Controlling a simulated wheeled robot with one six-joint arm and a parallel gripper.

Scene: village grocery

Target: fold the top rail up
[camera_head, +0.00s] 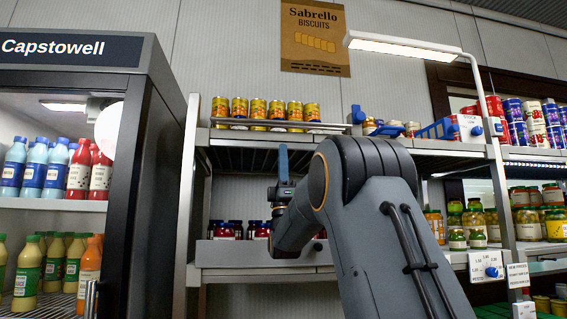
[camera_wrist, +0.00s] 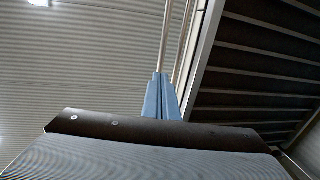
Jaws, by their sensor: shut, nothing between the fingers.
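The top rail (camera_head: 278,123) is a thin pale bar along the front edge of the top shelf, low in front of a row of cans. My gripper (camera_head: 283,147) points upward below the front of that shelf, its blue fingers close together and empty. In the wrist view, my gripper (camera_wrist: 161,75) shows from behind, fingers side by side. A thin bar, apparently the top rail (camera_wrist: 166,35), runs up the picture beyond the fingertips. I cannot tell whether the fingers touch it.
The top shelf (camera_head: 250,136) holds yellow-labelled cans (camera_head: 276,110), and its slatted underside (camera_wrist: 255,75) fills the right of the wrist view. Dark jars (camera_head: 228,230) stand on the shelf below. A drinks cooler (camera_head: 150,150) stands left. A lamp (camera_head: 400,45) overhangs the right.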

